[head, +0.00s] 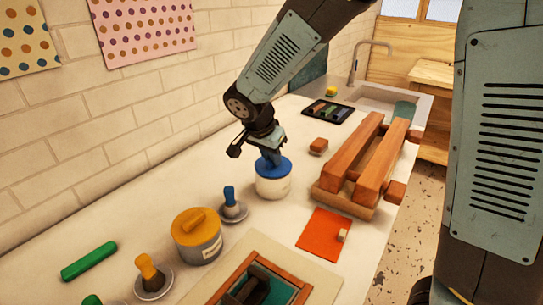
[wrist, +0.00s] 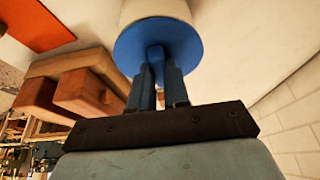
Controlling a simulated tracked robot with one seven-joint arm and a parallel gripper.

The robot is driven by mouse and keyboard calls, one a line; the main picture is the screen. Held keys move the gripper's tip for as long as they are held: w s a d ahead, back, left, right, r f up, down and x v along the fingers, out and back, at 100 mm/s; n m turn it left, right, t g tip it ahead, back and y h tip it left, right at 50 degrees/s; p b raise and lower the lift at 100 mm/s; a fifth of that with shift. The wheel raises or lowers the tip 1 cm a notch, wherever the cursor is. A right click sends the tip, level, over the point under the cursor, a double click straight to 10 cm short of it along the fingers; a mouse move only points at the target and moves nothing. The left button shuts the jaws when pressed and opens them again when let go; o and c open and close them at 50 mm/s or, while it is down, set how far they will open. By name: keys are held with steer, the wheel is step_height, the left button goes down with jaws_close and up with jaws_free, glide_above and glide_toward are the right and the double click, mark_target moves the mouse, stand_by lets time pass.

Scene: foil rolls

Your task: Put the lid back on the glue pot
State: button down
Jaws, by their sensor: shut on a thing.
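My gripper (head: 271,158) is shut on the knob of a blue lid (head: 286,168). The white pot (head: 273,187) with a small label stands on the counter directly under the lid. In the wrist view my gripper (wrist: 158,76) has its two fingers on either side of the lid's blue knob, and the blue lid (wrist: 178,45) lies across the end of the white pot (wrist: 160,10). The lid looks level and at the rim; whether it is fully seated I cannot tell. The pot's opening is hidden.
A grey pot with a yellow lid (head: 196,226) and a blue-handled brush (head: 231,205) stand at the near left. A wooden press (head: 350,165), a small wooden block (head: 318,146) and an orange sheet (head: 324,235) lie to the right. A framed screen (head: 235,285) is nearest.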

steer(key=c, duration=1)
jaws_free()
steer(key=shift+o, duration=0.2)
steer(key=o, duration=0.4)
steer(key=shift+r, duration=3.5)
jaws_close()
